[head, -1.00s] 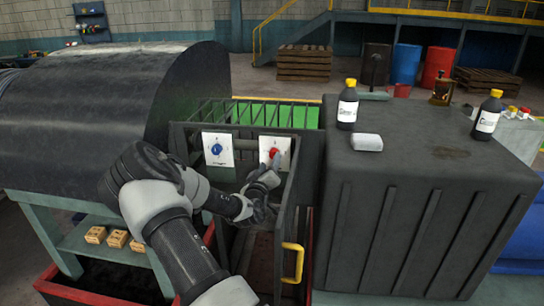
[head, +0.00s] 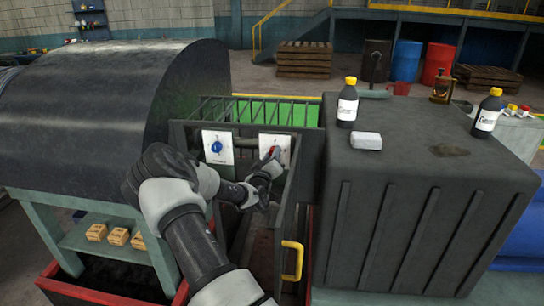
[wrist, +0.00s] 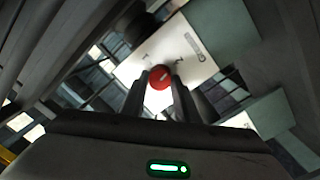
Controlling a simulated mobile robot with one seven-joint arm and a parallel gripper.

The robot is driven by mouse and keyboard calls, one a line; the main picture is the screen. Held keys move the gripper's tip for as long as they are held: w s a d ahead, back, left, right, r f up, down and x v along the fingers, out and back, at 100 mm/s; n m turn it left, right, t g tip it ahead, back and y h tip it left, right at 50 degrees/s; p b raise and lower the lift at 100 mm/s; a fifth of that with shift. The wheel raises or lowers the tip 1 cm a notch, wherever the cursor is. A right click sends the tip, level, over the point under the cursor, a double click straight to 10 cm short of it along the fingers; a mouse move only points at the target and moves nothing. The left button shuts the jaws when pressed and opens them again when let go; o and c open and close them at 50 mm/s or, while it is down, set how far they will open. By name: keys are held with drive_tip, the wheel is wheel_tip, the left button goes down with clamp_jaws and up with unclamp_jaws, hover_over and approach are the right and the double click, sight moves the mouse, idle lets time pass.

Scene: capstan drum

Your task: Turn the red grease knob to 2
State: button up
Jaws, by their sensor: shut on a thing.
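In the head view the knob (head: 275,152) shows as a bit of red on the right white plate (head: 283,141), partly hidden by my gripper (head: 272,163). A blue knob (head: 216,147) is on the left white plate (head: 213,159).
A dark barred frame with a yellow handle (head: 292,261) stands right of my forearm. A big dark drum cover (head: 100,100) is at left. A dark ribbed box (head: 425,190) at right bears bottles (head: 347,105) and a pale block (head: 367,141).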

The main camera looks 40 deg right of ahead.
drive_tip(key=m+b, duration=0.1)
drive_tip(key=b, duration=0.3)
drive_tip(key=shift+m, duration=0.3)
drive_tip(key=o, duration=1)
drive_tip(key=shift+o, duration=0.2)
drive_tip(key=shift+a, duration=0.1)
drive_tip(key=b+v, duration=0.1)
drive_tip(key=v, duration=1.6)
drive_tip(key=shift+r, duration=0.15)
drive_tip(key=shift+s+a, duration=0.1)
